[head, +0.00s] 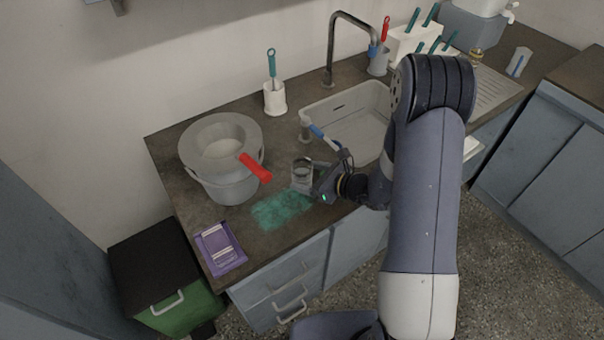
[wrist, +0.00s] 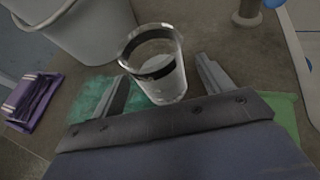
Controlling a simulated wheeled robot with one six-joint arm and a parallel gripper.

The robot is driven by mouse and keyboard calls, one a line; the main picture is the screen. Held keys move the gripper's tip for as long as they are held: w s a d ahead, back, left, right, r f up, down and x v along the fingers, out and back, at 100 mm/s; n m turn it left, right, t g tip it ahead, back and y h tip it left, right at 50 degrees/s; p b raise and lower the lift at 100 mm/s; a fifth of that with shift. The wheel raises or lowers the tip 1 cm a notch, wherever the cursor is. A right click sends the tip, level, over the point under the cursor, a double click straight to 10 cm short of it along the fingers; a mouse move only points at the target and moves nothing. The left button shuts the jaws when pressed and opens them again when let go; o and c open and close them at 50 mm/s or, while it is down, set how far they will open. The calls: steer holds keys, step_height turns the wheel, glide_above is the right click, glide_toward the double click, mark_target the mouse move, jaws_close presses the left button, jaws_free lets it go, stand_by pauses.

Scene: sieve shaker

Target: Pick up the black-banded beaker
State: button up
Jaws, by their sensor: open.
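The black-banded beaker (wrist: 160,72) is clear glass with a dark band and some pale content. In the wrist view it stands upright on the counter, just ahead of and between my open fingers. In the head view the beaker (head: 302,172) stands on the counter beside the sink, right by my gripper (head: 318,188). My gripper (wrist: 163,90) is open, one finger left and one right of the beaker's lower part. I cannot tell whether either finger touches the glass. The far side of the beaker is hidden.
A grey pot (head: 228,190) with a red handle stands left of the beaker. A green patch (head: 282,209) and a purple packet (head: 219,248) lie nearer the front edge. The sink (head: 352,128) is at the right, and a white holder (head: 274,99) with a teal-handled tool stands behind.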

steer(key=shift+x, duration=1.4)
steer(key=shift+c, duration=0.3)
steer(key=c, duration=1)
steer(key=shift+c, duration=0.5)
steer(key=shift+r, duration=0.2)
